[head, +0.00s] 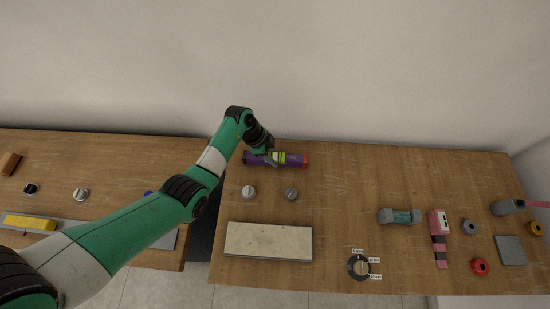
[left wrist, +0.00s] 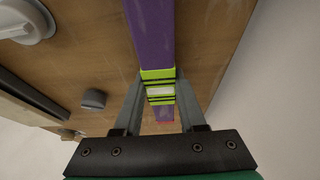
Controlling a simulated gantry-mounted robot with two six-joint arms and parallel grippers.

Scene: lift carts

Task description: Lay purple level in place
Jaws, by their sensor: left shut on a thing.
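The purple level (head: 291,159) is a long purple bar with a lime-green middle and a reddish end. It lies across the back of the right-hand table in the head view. My left gripper (head: 271,157) is shut on it around its middle. In the left wrist view the level (left wrist: 152,35) runs between the two fingers of my left gripper (left wrist: 160,95), which press on its green band. I cannot tell whether the level touches the table. My right gripper is not in view.
A pale stone slab (head: 268,241) lies at the right table's front left. Two knobs (head: 249,192) (head: 291,194) stand just in front of the level. A dial (head: 358,267), a grey-green block (head: 400,216) and a pink tool (head: 438,225) are further right. A gap (head: 201,247) separates the two tables.

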